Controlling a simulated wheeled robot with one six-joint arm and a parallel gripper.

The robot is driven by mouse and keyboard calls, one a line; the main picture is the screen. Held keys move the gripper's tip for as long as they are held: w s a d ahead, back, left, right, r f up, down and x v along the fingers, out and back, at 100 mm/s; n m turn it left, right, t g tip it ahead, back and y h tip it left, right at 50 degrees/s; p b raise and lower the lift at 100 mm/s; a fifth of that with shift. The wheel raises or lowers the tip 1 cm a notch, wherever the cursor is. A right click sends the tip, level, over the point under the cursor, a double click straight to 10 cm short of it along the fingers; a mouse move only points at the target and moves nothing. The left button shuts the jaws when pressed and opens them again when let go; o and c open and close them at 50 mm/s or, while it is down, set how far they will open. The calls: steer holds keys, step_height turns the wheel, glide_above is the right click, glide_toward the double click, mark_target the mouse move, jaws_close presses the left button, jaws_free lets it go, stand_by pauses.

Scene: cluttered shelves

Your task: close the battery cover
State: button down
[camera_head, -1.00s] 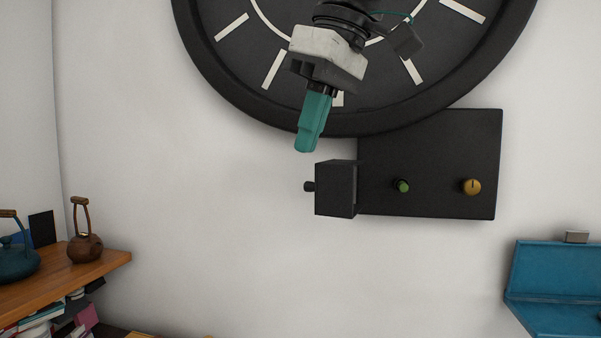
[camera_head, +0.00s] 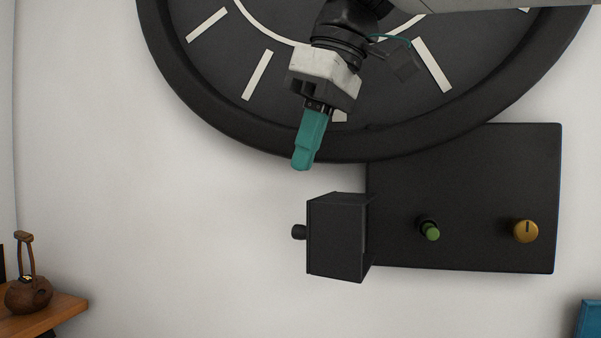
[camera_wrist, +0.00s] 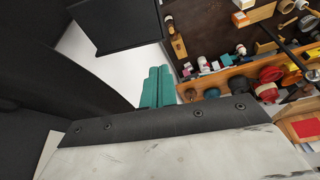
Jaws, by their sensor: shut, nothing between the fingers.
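My gripper (camera_head: 302,165) has teal fingers pointing down, shut and empty. It appears just above and left of the cover, apart from it. In the wrist view the teal fingers (camera_wrist: 158,85) are together, and a dark flat piece (camera_wrist: 115,22) lies beyond them; I cannot tell which part it is.
The panel carries a green knob (camera_head: 430,231) and a yellow knob (camera_head: 525,231). A wooden shelf (camera_head: 62,313) with a brown pot (camera_head: 28,294) is at lower left. A blue object (camera_head: 590,318) is at lower right. The white wall left of the cover is clear.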

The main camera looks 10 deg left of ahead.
mark_target(336, 229)
steer(key=x, duration=0.8)
steer(key=shift+f, duration=0.35)
steer(key=shift+a, duration=0.15)
